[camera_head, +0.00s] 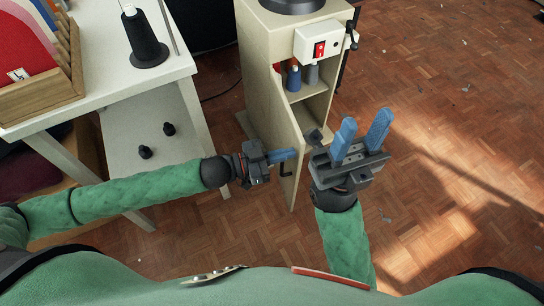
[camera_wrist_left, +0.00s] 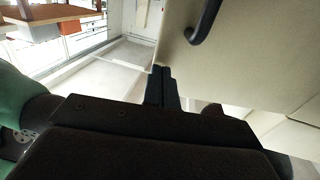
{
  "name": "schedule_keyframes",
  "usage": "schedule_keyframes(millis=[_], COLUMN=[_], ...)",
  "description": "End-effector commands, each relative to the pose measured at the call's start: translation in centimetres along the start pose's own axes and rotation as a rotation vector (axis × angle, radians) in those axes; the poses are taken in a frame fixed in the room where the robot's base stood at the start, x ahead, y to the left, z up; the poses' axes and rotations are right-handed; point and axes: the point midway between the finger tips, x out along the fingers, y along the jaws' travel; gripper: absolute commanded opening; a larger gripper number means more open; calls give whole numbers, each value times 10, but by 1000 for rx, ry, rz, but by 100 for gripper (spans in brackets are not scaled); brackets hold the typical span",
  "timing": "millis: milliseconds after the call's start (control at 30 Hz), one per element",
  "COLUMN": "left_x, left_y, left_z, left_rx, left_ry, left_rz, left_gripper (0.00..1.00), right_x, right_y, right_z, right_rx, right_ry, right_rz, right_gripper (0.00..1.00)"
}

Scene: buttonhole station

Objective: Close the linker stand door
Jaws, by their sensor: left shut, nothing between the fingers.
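The linker stand (camera_head: 268,45) is a cream cabinet with a red switch on its front. Its door (camera_head: 291,190) stands open, swung out toward me, so the inside shelves show. A dark handle (camera_head: 286,171) is on the door's left face; the handle also shows in the left wrist view (camera_wrist_left: 205,22), where the door (camera_wrist_left: 245,65) fills the upper right. My left gripper (camera_head: 294,154) is shut and empty, its blue fingertips at the door's left face, just above the handle; whether they touch is unclear. My right gripper (camera_head: 364,128) is open and empty, right of the door.
A blue spool (camera_head: 293,78) and a grey spool (camera_head: 312,75) stand on the stand's upper shelf. A white table (camera_head: 95,92) at left holds a black thread cone (camera_head: 144,40) and a wooden rack (camera_head: 50,95).

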Motion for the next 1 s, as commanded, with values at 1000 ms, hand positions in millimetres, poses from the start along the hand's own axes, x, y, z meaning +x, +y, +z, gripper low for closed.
schedule_keyframes(millis=[1000], left_x=[36], left_y=[4], left_z=[-3], left_rx=[-2], left_ry=[7], left_rz=[-88], left_gripper=[0], right_x=[9], right_y=[1], right_z=[-2], right_rx=[-18], right_ry=[2], right_rz=[-7], right_gripper=[36])
